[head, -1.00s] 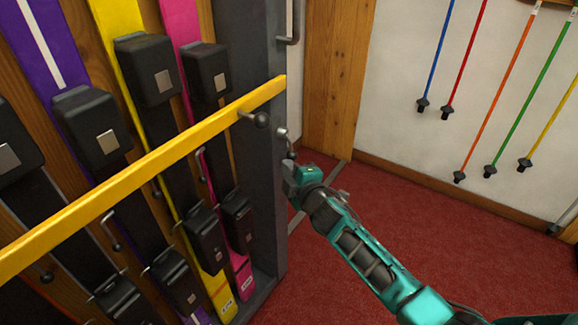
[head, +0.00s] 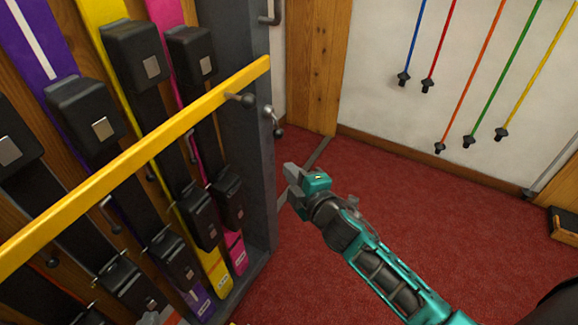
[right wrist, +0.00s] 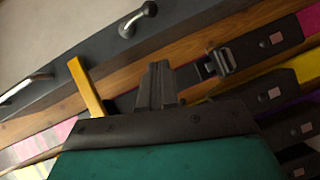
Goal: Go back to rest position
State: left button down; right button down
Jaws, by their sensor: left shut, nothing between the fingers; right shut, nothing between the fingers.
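My right gripper (head: 288,174) is shut and empty, over the red floor just right of the rack's grey side post. Its arm comes in from the lower right. In the right wrist view its closed fingers (right wrist: 157,85) show with nothing between them, in front of the rack. In the head view a small grey and reddish piece shows at the bottom edge, too little to tell what it is. I cannot make out my left gripper.
A yellow bar (head: 150,147) crosses the ski rack, close left of my right gripper. A ball-ended lever (head: 274,122) juts from the grey post (head: 258,160). Coloured poles (head: 482,75) hang on the back wall. The red floor (head: 440,215) on the right is open.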

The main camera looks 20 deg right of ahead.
dwell(0.4)
